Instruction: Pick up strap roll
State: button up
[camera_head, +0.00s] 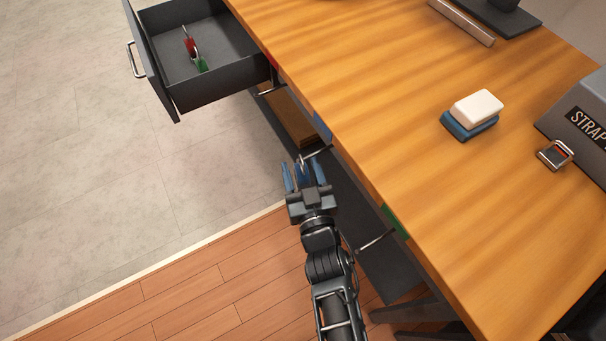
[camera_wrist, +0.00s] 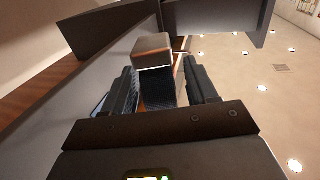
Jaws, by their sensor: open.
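My gripper (camera_head: 303,170) is open beside the desk's front edge, below the tabletop and close to a drawer handle (camera_head: 317,153). In the wrist view, my gripper (camera_wrist: 160,68) has its two dark fingers apart, with a grey block-like shape (camera_wrist: 153,48) ahead between them; I cannot tell what it is. I cannot identify a strap roll for sure. A grey box (camera_head: 591,112) lettered "STRAP" stands at the desk's right side. A small dark and metal item with red on it (camera_head: 555,153) lies beside that box, away from my gripper.
The wooden desk (camera_head: 400,110) fills the right side. An open grey drawer (camera_head: 212,92) at upper left holds a red item (camera_head: 190,45) and a green item (camera_head: 201,64). A white block (camera_head: 477,107) sits on a blue base (camera_head: 468,127). Floor left of my gripper is clear.

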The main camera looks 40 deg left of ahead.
jog(key=shift+w+a, duration=0.4)
jog(key=shift+a, duration=0.15)
jog(key=shift+c, duration=0.3)
grip_shut()
jog(key=shift+r, duration=0.15)
